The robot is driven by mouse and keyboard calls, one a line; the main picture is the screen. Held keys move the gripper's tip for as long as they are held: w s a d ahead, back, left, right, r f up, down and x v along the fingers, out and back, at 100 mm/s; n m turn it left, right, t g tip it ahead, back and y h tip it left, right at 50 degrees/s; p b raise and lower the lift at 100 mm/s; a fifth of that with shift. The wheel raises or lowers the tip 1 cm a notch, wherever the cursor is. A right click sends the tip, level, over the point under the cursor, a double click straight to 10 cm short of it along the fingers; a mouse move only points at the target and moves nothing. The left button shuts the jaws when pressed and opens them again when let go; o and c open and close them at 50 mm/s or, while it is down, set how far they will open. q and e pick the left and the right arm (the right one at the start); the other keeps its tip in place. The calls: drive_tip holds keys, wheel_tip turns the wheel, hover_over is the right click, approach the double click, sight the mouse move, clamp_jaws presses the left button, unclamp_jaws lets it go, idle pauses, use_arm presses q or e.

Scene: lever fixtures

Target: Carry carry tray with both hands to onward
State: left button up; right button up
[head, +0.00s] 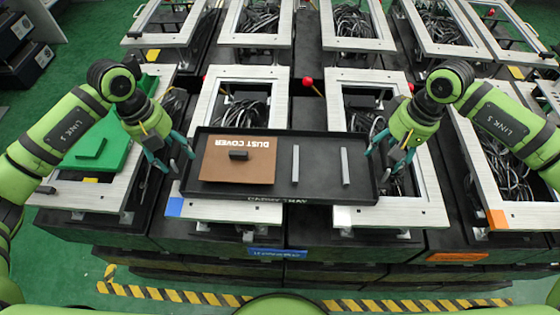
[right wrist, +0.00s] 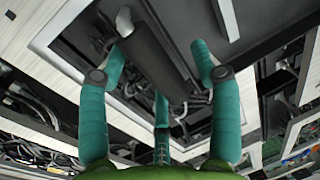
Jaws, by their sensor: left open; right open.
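The black carry tray (head: 270,193) lies level across two silver-framed fixtures in the middle of the head view, with its name on the front edge. It holds a brown dust cover (head: 225,170) with a black handle, and two upright-looking grey bars (head: 295,164) (head: 345,167). My left gripper (head: 175,160) is open at the tray's left end. My right gripper (head: 390,158) is open at its right end. In the right wrist view, a dark bar (right wrist: 155,50) lies between the spread teal fingers of my right gripper (right wrist: 160,70). Whether any finger touches it, I cannot tell.
Red knobs (head: 307,83) stand behind the tray. Open frames with dark cables surround it. A blue plate (head: 277,252) and an orange plate (head: 458,257) are on the front. Striped floor tape (head: 180,295) runs nearest me.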

use_arm(q)
clamp_jaws()
use_arm(e)
clamp_jaws()
use_arm(q)
drive_tip(key=shift+r, duration=0.15)
use_arm(e)
drive_tip(key=shift+r, duration=0.15)
